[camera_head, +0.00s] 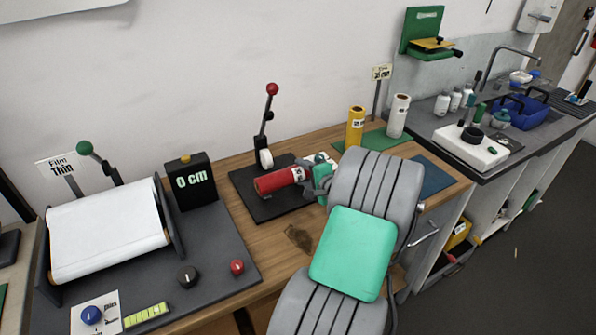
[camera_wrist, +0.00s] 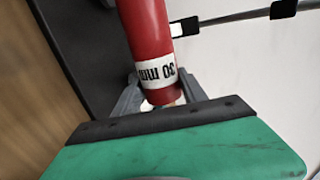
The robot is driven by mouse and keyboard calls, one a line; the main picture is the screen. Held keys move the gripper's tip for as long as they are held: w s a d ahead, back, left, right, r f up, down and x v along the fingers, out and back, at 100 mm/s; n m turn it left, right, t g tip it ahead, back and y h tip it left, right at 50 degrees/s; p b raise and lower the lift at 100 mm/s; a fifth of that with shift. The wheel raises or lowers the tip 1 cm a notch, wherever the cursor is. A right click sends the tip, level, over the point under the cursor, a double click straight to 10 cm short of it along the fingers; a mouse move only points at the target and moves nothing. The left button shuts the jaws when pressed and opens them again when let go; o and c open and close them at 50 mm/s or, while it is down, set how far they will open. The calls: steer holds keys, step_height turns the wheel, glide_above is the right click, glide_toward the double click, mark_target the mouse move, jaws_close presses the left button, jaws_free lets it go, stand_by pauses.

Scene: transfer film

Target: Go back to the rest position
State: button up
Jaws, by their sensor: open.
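My arm reaches in from the lower right of the head view, its grey links and green panel covering part of the bench. My gripper (camera_head: 314,180) is open at the right end of a red cylinder (camera_head: 277,181). The cylinder lies over a dark plate with a red-knobbed lever (camera_head: 267,115). In the wrist view the red cylinder (camera_wrist: 146,35), with a white "30 mm" label, has its end between the spread grey fingers of my gripper (camera_wrist: 158,92). Whether a finger touches it I cannot tell.
A film roll machine (camera_head: 105,230) with a "0 cm" display (camera_head: 192,182) stands at the left. Yellow (camera_head: 355,127) and white (camera_head: 397,116) cylinders stand upright on a green mat behind my arm. A sink counter with bottles is at the right. Floor at the far right is clear.

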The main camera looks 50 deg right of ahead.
steer(key=v, duration=0.5)
steer(key=shift+s+d+f, duration=0.15)
steer(key=shift+f, duration=0.05)
steer(key=shift+r, duration=0.2)
step_height(320, 180, up, 7)
steer(key=p, duration=0.6)
steer(key=w+a+n+g+y+b, duration=0.15)
steer(key=w+a+n, duration=0.3)
steer(key=a, duration=0.55)
steer(key=w+a+n+g+y, duration=0.3)
steer(key=a+n, duration=0.3)
steer(key=a, duration=0.5)
steer(key=s+a+r+n+g, duration=0.1)
steer(key=s+a+n+g, duration=0.1)
steer(key=s+a+n, duration=0.3)
steer(key=s+a+r+n+g+h, duration=0.1)
steer(key=s+a+r+n+g, duration=0.1)
steer(key=s+a+n, duration=0.3)
steer(key=s+a+g, duration=0.1)
steer(key=s+a, duration=0.3)
steer(key=a, duration=0.5)
steer(key=shift+s, duration=0.2)
